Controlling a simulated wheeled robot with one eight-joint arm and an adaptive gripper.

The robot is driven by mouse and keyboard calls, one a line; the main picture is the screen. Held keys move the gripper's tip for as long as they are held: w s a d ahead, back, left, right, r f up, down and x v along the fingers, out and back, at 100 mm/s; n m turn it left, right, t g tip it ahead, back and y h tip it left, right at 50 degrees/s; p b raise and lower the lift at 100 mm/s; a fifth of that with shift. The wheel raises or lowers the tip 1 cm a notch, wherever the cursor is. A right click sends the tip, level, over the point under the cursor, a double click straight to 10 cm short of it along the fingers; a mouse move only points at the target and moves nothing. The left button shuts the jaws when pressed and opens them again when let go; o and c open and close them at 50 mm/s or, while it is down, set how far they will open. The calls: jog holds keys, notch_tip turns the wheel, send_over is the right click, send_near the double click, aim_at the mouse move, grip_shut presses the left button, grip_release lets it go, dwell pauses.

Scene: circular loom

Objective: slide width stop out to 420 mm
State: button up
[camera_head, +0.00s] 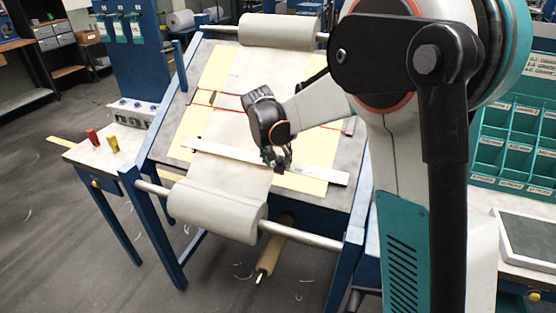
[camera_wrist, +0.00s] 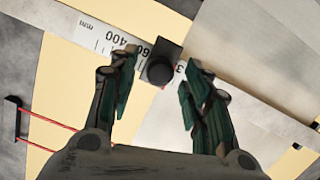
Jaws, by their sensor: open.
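The width stop (camera_wrist: 170,47) is a dark block with a round black knob (camera_wrist: 160,70), seen in the wrist view on a white mm scale (camera_wrist: 92,34). The figure 400 shows left of the stop; a partly covered figure ending in 60 is right beside it, and part of a 3 shows on its other side. The exact reading is hidden. My gripper (camera_wrist: 159,60) is open, with one finger on each side of the knob and visible gaps. In the head view my gripper (camera_head: 278,163) is low over the white scale bar (camera_head: 315,171) and hides the stop.
A cloth roll (camera_head: 218,208) lies at the front of the slanted table, another (camera_head: 277,32) at the back. Red cords (camera_head: 204,106) cross the table. A side bench at left holds a red peg (camera_head: 92,137) and a yellow peg (camera_head: 113,144). Teal bins (camera_head: 520,145) stand at right.

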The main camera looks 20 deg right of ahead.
jog(key=shift+w+d+f, duration=0.1)
jog(key=shift+f, duration=0.1)
grip_shut()
jog(key=s+d, duration=0.4)
jog(key=d, duration=0.1)
jog(key=s+d, duration=0.2)
jog(key=d, duration=0.1)
jog(key=shift+d+p, duration=0.1)
jog(key=shift+p, duration=0.25)
grip_release()
jog(key=shift+s+d, duration=0.15)
